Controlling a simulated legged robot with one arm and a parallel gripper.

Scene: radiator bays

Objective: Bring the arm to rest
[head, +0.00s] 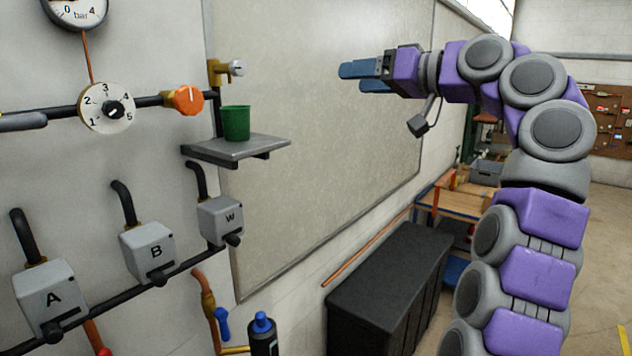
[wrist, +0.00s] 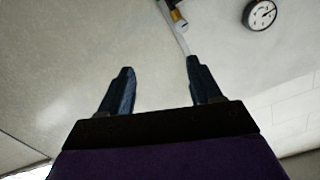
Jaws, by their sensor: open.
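My purple and grey arm rises on the right in the head view and bends to the left at the top. My gripper (head: 362,78) points left, in front of the pale wall panel (head: 320,150), and nothing is between its fingers. In the wrist view my gripper (wrist: 160,88) shows two blue fingers spread apart, with pale wall beyond them. I cannot tell from these frames whether the arm is still moving.
A green cup (head: 236,123) stands on a small grey shelf (head: 262,147) below a brass tap (head: 219,72). Pipes, an orange knob (head: 187,100), a numbered dial (head: 106,108) and boxes A, B and W line the left wall. A black cabinet (head: 375,290) stands below my arm.

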